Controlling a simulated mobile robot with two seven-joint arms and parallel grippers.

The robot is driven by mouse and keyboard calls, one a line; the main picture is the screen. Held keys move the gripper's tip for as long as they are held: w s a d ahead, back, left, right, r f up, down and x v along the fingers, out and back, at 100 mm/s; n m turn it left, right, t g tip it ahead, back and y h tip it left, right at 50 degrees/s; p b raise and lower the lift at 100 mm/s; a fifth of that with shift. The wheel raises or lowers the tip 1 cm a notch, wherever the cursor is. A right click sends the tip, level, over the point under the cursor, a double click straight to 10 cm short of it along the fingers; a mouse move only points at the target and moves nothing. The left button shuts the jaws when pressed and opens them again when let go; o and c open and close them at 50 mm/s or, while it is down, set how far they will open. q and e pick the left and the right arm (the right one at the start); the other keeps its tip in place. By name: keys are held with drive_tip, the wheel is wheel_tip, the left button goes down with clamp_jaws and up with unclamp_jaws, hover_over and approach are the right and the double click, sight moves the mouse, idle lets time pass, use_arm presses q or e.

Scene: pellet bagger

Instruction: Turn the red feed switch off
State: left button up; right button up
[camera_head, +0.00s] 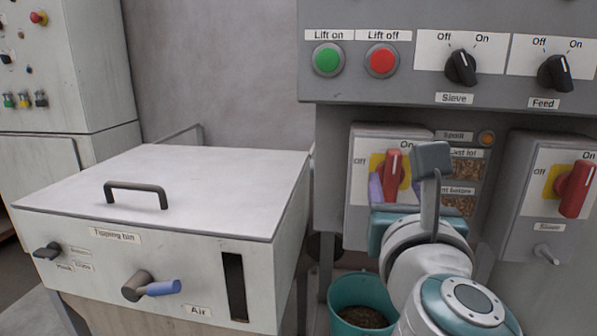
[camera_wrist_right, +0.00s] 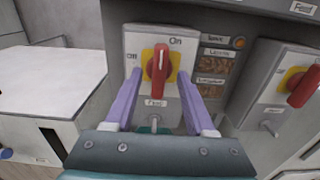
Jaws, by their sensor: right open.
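The red feed switch (camera_head: 393,174) is a rotary handle on a yellow plate, on a grey box marked Off at left and On at top. In the right wrist view the red handle (camera_wrist_right: 159,68) stands nearly upright, pointing to On, above a Feed label. My right gripper (camera_head: 396,190) is open in front of this box. In the wrist view its two purple fingers (camera_wrist_right: 160,88) reach forward on either side of the switch, apart from the handle. In the head view my wrist hides part of the box. My left gripper is not in view.
A similar red switch (camera_head: 575,188), labelled Sieve, is at right. Above are black Sieve (camera_head: 461,68) and Feed (camera_head: 555,73) knobs and Lift buttons. A white tipping bin (camera_head: 200,190) stands at left. A teal bucket (camera_head: 345,290) is below.

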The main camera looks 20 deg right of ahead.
sight(393, 176)
drive_tip(key=shift+x, duration=1.55)
clamp_jaws()
